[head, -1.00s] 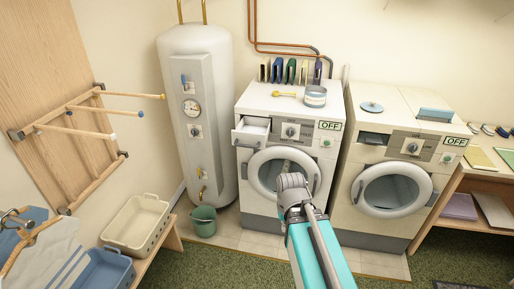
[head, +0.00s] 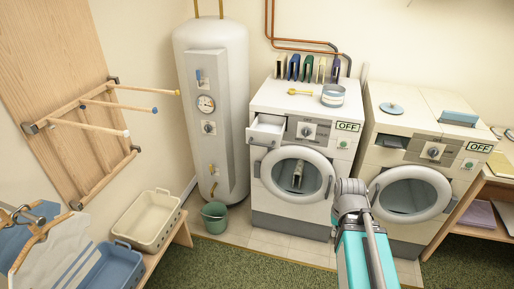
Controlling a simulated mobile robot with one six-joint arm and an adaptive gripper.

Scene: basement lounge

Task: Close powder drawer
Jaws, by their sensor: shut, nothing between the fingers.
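The powder drawer (head: 265,134) is at the upper left of the left washing machine (head: 288,212). It is pulled out, with its white tray showing beyond the panel. The end of my arm shows in the head view as a grey joint above a teal link, low and to the right of the drawer, in front of the gap between the two machines. My gripper's fingers cannot be made out; the arm hides them or they are out of sight. Nothing of my arm appears to touch the drawer.
A white water heater (head: 213,110) stands left of the machine, with a green bucket (head: 215,217) at its foot. A wooden drying rack (head: 95,120) juts from the left wall. A second machine (head: 410,195) stands to the right. The green carpet in front is clear.

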